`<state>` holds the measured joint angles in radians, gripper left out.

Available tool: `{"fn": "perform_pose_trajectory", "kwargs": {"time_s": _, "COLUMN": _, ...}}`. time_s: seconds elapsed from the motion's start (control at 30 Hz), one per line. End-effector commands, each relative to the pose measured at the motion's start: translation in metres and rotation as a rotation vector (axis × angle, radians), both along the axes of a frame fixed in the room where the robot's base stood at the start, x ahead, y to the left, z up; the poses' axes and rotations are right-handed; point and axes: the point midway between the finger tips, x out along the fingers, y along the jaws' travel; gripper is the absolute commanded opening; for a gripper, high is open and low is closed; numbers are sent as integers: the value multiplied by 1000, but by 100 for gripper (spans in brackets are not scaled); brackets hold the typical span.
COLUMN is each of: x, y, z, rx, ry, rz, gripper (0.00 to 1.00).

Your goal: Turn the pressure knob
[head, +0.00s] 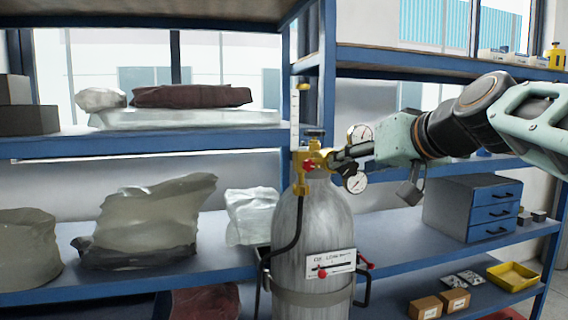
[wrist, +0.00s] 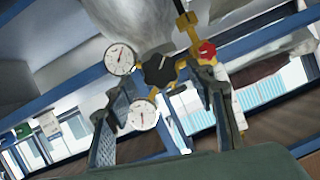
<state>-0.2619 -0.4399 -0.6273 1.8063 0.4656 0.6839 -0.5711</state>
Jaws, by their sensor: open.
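The pressure knob (wrist: 158,71), black and lobed, sits on the brass regulator (wrist: 184,68) in the wrist view, between two round white gauges (wrist: 120,57). My gripper (wrist: 162,88) is open, with one finger on each side of the knob's line; I cannot tell whether either touches it. In the head view my gripper (head: 338,160) reaches in from the right to the brass regulator (head: 316,158) on top of the grey gas cylinder (head: 312,225). There the gripper hides the knob. The gauges (head: 359,135) show above and below the fingers.
A red knob (head: 309,166) and an upright clear flow tube (head: 295,118) are on the regulator's left. A black hose (head: 296,225) hangs down the cylinder. Blue shelves (head: 150,143) with wrapped bundles stand behind; a drawer unit (head: 472,207) is at right.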

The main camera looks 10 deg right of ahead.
Motion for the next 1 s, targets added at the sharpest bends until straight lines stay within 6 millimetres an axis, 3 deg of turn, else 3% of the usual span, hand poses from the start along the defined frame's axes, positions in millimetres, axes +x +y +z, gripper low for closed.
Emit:
{"fn": "perform_pose_trajectory", "kwargs": {"time_s": 0.23, "x": 27, "y": 4, "z": -11, "rx": -1, "ry": 2, "rz": 2, "gripper": 50}}
{"fn": "perform_pose_trajectory", "kwargs": {"time_s": 0.57, "x": 31, "y": 4, "z": -13, "rx": 0, "ry": 0, "rz": 0, "gripper": 50}}
{"fn": "perform_pose_trajectory", "kwargs": {"time_s": 1.0, "x": 31, "y": 4, "z": -13, "rx": 0, "ry": 0, "rz": 0, "gripper": 8}}
